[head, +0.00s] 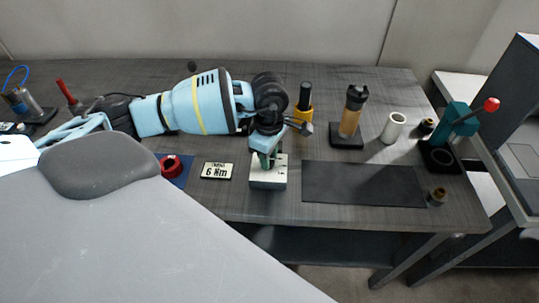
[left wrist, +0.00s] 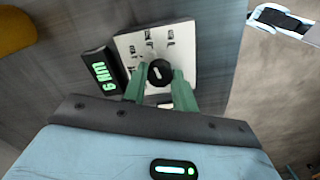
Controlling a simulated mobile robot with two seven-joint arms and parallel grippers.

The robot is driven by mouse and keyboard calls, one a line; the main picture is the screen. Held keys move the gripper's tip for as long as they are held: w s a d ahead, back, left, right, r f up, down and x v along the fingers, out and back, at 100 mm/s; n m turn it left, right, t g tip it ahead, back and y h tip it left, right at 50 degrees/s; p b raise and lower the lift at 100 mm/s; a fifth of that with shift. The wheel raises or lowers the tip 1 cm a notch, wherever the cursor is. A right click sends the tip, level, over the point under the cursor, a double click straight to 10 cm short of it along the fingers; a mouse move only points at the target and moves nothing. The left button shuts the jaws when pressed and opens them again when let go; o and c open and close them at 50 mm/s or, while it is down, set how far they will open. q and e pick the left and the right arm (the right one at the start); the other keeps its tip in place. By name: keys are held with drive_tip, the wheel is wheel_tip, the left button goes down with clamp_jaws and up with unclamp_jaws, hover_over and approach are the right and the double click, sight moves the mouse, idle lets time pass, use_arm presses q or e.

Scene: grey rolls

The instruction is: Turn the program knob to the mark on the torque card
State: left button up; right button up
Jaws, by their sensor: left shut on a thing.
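The box has a pale top face (left wrist: 185,45) with several small dark marks and labels around a black program knob (left wrist: 159,73). The knob has a white pointer line; which mark it points to is hard to read. My left gripper (head: 267,160) reaches down onto the box, its green fingers (left wrist: 160,86) closed on the knob. My right gripper does not show.
A blue mat with a red ring (head: 172,167) lies left of the card. A black mat (head: 362,184) lies right of the box. Behind stand a yellow holder (head: 303,114), an amber tool (head: 350,122) and a white cylinder (head: 393,127). A teal press (head: 459,121) stands far right.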

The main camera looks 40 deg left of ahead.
use_arm(q)
drive_tip(key=o, duration=0.8)
drive_tip(key=shift+o, duration=0.8)
wheel_tip(320, 180, up, 7)
drive_tip(key=shift+f, duration=0.2)
drive_tip(key=shift+r, duration=0.6)
